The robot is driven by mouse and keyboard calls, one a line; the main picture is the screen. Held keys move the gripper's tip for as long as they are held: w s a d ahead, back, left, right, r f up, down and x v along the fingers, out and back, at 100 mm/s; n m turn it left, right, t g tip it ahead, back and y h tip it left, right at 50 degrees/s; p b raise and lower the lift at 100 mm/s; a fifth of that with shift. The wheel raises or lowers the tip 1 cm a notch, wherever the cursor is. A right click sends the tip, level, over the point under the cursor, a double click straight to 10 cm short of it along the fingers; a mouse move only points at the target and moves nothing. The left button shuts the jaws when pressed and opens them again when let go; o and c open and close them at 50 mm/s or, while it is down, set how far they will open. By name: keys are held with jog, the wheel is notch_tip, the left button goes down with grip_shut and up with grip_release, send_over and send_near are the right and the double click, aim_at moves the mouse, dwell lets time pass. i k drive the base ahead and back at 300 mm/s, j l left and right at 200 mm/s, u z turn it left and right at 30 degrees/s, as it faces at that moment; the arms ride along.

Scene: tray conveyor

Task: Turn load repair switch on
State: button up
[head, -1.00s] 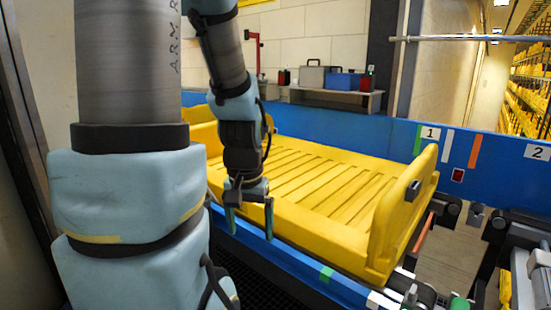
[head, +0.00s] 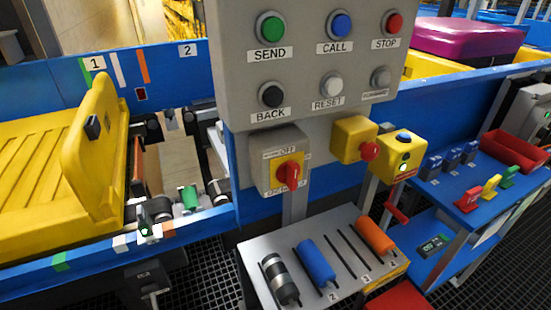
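A rotary switch (head: 289,178) with a red handle on a yellow plate is mounted on a grey box (head: 272,144) below the button panel. The word OFF shows above its handle. The small label under the handle is too blurred to read, so I cannot tell whether this is the load repair switch. The red handle points roughly upright, slightly tilted. My gripper and arm are out of view.
The grey panel (head: 302,85) carries several labelled buttons. Yellow boxes with a red knob (head: 369,151) and a blue button (head: 403,137) sit to the right. A rack (head: 255,247) with coloured cylinders stands below. A yellow tray (head: 95,145) is at left.

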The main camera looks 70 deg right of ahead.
aim_at(288, 173)
jog(key=k, duration=2.1)
jog(key=l+u, duration=0.05)
jog(key=l, duration=0.1)
